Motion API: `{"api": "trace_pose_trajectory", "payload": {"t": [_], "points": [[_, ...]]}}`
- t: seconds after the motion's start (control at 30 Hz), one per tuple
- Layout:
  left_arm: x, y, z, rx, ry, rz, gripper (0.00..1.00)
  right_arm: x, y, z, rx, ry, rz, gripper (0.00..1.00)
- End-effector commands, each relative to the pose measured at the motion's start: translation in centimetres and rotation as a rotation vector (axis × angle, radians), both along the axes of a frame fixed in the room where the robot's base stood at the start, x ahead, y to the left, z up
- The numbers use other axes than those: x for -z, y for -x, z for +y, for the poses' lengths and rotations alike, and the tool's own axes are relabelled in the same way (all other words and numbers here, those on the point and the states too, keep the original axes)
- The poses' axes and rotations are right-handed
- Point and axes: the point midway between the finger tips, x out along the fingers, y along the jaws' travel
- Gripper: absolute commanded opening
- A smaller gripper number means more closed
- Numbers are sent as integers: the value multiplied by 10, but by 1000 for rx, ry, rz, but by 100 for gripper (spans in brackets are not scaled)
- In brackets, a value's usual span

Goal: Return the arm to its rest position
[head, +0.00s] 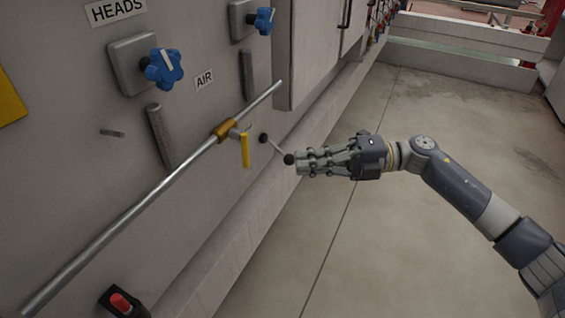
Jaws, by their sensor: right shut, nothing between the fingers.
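My right gripper (298,162) is at the centre of the head view, on an arm that comes in from the lower right. Its fingers are shut and empty, and point left toward the machine panel. Its fingertips overlap in view the dark round end of a short lever (277,148); I cannot tell whether they touch it. The yellow handle (245,150) of a pipe valve hangs down just left of that lever. My left gripper does not show.
A metal pipe (150,192) runs diagonally along the grey panel (60,180). Blue knobs (164,68) sit above near the HEADS and AIR labels. A red switch (121,303) is at the lower left. Open concrete floor (400,240) lies to the right, with a low wall (460,65) behind.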

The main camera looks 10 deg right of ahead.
Motion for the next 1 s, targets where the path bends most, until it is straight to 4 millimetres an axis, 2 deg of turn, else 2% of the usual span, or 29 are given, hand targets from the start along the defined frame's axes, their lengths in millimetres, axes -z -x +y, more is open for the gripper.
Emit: {"api": "trace_pose_trajectory", "payload": {"t": [0.2,0.63,0.73,0.87,0.97,1.0], "points": [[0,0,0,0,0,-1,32,0,2,-16,-1,-1,0,0],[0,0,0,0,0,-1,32,0,2,-16,-1,-1,0,0],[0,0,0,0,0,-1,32,4,-4,-17,24,-20,19,0],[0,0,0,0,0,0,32,35,-39,-22,177,-136,133,0],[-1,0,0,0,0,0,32,89,-76,-39,387,-260,294,0],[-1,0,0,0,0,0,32,116,-87,-48,476,-302,364,0]]}}
